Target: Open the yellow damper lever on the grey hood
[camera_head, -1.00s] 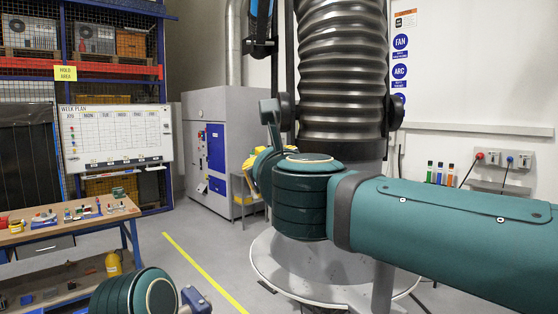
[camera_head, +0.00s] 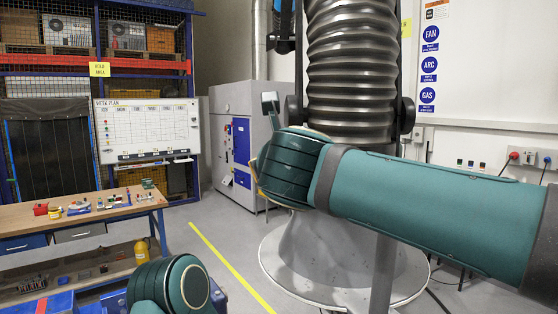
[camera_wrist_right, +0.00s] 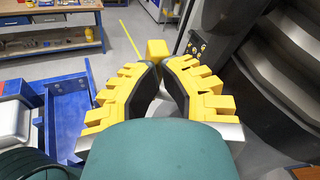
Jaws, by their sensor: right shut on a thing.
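My right gripper (camera_wrist_right: 160,70) has yellow-toothed fingers with black pads. Its tips close on a yellow block (camera_wrist_right: 157,48), which looks like the handle of the damper lever. Only the top of this block shows above the fingertips, so the lever's angle is hard to tell. In the head view my right arm's teal links cover the gripper and lever; only a sliver of yellow shows at the arm's left edge. The grey hood (camera_head: 335,245) flares out below a dark ribbed duct (camera_head: 352,75), behind my arm. My left gripper is out of view.
A workbench (camera_head: 85,218) with small parts stands at the left, before a blue rack with a week-plan whiteboard (camera_head: 147,129). A grey cabinet (camera_head: 228,105) stands behind. A blue frame (camera_wrist_right: 62,110) lies left of the gripper. Floor by the yellow line (camera_head: 228,262) is clear.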

